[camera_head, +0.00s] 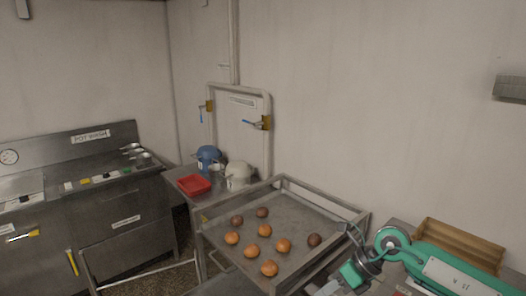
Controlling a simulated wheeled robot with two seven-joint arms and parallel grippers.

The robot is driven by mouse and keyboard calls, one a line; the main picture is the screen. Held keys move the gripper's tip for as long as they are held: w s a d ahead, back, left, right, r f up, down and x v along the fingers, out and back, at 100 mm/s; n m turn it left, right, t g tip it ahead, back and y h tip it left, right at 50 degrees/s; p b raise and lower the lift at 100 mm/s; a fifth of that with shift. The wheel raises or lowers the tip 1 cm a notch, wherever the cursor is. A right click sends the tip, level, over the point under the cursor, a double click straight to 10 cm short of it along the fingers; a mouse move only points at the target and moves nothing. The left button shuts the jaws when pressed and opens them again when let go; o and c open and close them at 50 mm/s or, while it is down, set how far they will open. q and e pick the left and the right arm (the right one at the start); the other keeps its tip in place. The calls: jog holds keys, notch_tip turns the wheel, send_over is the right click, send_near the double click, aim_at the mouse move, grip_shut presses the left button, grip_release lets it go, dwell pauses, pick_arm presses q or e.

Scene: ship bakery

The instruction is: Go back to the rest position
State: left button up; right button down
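A metal tray-like table top (298,206) with a raised rim stands in the lower middle. Several round rolls lie spread on it, some orange-brown (284,245) and some dark brown (314,240).
A red tray (193,185), a blue pot (208,157) and a white pot (238,174) stand behind. The pot-wash counter (110,205) is left.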

jog(key=s+a+r+m+t+y, duration=0.2)
jog(key=a+r+m+t+y, duration=0.15)
jog(key=a+r+y, duration=0.2)
jog(key=s+a+r+m+t+y, duration=0.2)
jog(key=a+r+m+y, duration=0.2)
jog(key=a+y, duration=0.25)
jog(key=w+d+f+m+t+h, duration=0.1)
jog(key=d+m+t+h, duration=0.45)
jog(key=m, duration=0.55)
jog(key=w+d+f+m+t+h, duration=0.2)
jog(key=d+m+t+h, duration=0.1)
jog(key=m+t+h, duration=0.65)
jog(key=s+d+f+m+g+h, duration=0.45)
jog(key=d+f+m, duration=0.25)
jog(key=f+m, duration=0.35)
jog(key=s+d+f+m+g, duration=0.2)
jog(key=s+f+g, duration=0.45)
jog(key=s, duration=0.45)
jog(key=s+d+f+m+g, duration=0.25)
jog(key=s+f+g, duration=0.45)
jog(key=s, duration=0.4)
notch_tip(320, 180, down, 35)
jog(key=s+b, duration=0.2)
jog(key=s+d+f+g+b, duration=0.1)
jog(key=s+d+f, duration=0.2)
jog(key=s+f, duration=1.5)
notch_tip(320, 180, down, 3)
jog(key=shift+s+r+g+h+b, duration=0.1)
jog(key=shift+s+g+h+b, duration=0.1)
jog(key=shift+g+h+b, duration=0.2)
